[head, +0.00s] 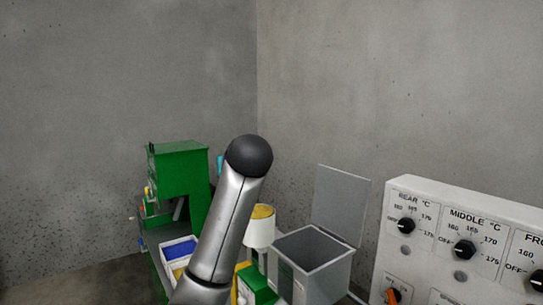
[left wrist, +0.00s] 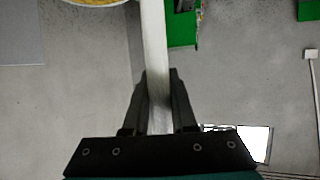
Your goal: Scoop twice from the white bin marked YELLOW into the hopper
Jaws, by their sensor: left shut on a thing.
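My left gripper (left wrist: 157,78) is shut on the pale, flat handle (left wrist: 153,40) of a scoop. The scoop's white cup (head: 259,233) shows yellow material at its top in the head view, where it stands nearly upright. Yellow material (left wrist: 98,2) also shows at the top edge of the left wrist view. The cup appears just left of the grey open-topped hopper (head: 330,263), whose lid is raised. White bins (head: 166,246) stand at the lower left, with blue material in one and yellow in another. No marking is readable. My arm hides part of them.
A green machine (head: 180,163) stands behind the bins. A white control panel with knobs (head: 470,235) fills the right. Grey walls close off the back. Green parts (head: 262,287) show below the cup.

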